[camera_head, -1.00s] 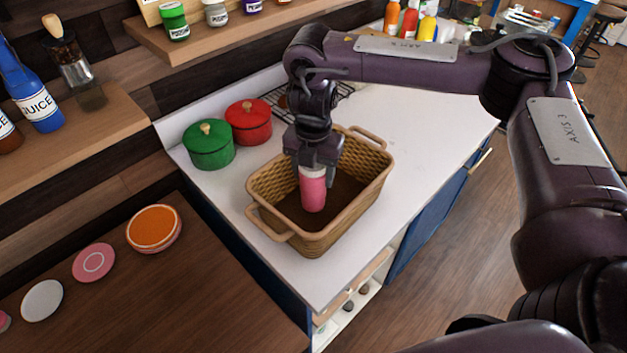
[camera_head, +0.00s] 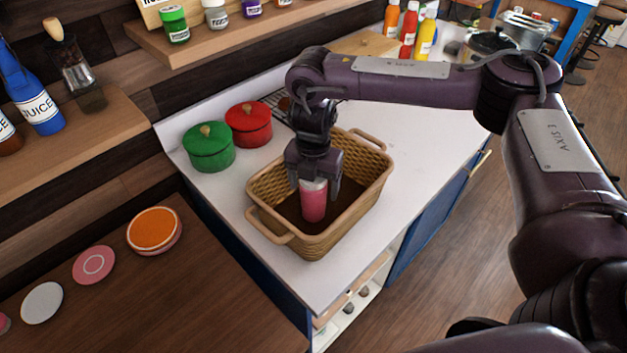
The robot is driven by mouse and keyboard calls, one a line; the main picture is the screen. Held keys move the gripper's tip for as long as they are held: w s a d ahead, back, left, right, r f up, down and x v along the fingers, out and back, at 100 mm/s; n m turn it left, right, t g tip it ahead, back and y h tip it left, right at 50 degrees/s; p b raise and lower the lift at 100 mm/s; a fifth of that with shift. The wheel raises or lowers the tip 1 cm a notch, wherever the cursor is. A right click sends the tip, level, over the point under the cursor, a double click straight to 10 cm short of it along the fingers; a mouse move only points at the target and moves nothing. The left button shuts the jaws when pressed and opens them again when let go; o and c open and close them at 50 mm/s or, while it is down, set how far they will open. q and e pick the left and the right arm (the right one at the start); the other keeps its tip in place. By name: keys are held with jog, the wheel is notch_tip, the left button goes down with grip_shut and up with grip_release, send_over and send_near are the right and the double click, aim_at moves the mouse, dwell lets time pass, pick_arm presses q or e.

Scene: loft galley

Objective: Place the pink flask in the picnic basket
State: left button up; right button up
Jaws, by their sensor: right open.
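The pink flask (camera_head: 313,205) stands upright inside the wicker picnic basket (camera_head: 345,226), near the middle of its dark floor. Its pale top sits between the fingers of my right gripper (camera_head: 315,186). The right gripper points down into the basket from above, and its fingers are open around the flask's top. Whether a finger still touches the flask cannot be told. My left gripper is not in view.
A green pot (camera_head: 208,147) and a red pot (camera_head: 249,124) stand behind the basket on the white counter (camera_head: 420,150). A shelf (camera_head: 215,45) with jars runs above. Bottles (camera_head: 409,32) stand at the back. The counter right of the basket is clear.

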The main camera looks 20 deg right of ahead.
jog(key=shift+w+r, duration=0.1)
jog(key=shift+r, duration=0.6)
notch_tip(320, 180, up, 11)
jog(key=shift+f, duration=0.1)
